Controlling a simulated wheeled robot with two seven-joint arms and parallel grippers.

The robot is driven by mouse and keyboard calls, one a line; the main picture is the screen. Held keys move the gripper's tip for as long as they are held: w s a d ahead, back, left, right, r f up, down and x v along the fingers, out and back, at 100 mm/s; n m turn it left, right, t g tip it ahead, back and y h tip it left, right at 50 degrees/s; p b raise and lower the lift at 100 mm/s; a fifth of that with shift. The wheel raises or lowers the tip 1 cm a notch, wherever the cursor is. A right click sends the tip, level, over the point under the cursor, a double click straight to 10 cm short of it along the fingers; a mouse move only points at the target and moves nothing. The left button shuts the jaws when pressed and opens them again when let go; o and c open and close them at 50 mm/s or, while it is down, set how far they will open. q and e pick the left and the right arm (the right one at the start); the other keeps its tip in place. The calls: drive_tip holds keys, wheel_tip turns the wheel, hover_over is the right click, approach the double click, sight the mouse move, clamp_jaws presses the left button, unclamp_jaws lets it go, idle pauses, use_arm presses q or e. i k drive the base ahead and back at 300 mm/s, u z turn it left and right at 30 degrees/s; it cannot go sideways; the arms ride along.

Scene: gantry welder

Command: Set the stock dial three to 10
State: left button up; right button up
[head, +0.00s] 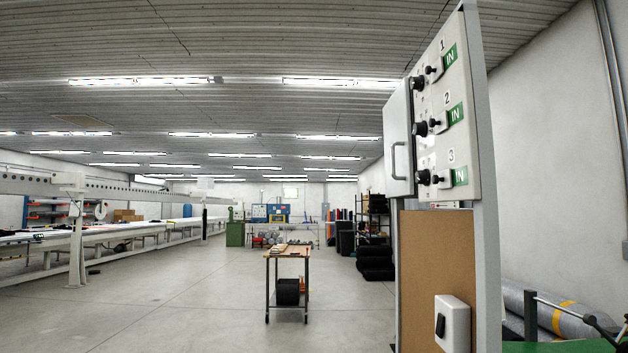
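A grey control panel (468,120) stands upright close by at the right of the head view, seen at a steep angle. It bears three rows numbered 1, 2 and 3 from top to bottom. Each row has a black dial, a small black knob or lever and a green "IN" label. The dial of row three (424,177) is the lowest, left of its green label (460,176). Its setting is too small to read. Neither of my grippers shows in the view.
A cabinet door with a handle (397,160) adjoins the panel's left side. Below are a brown board (425,270) and a white switch box (453,322). A wheeled cart (288,258) stands mid-room. A long gantry table (110,235) runs along the left. The floor between is clear.

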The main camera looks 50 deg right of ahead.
sight(421, 178)
drive_tip(key=u, duration=0.2)
drive_tip(key=i, duration=1.15)
drive_tip(key=z, duration=3.55)
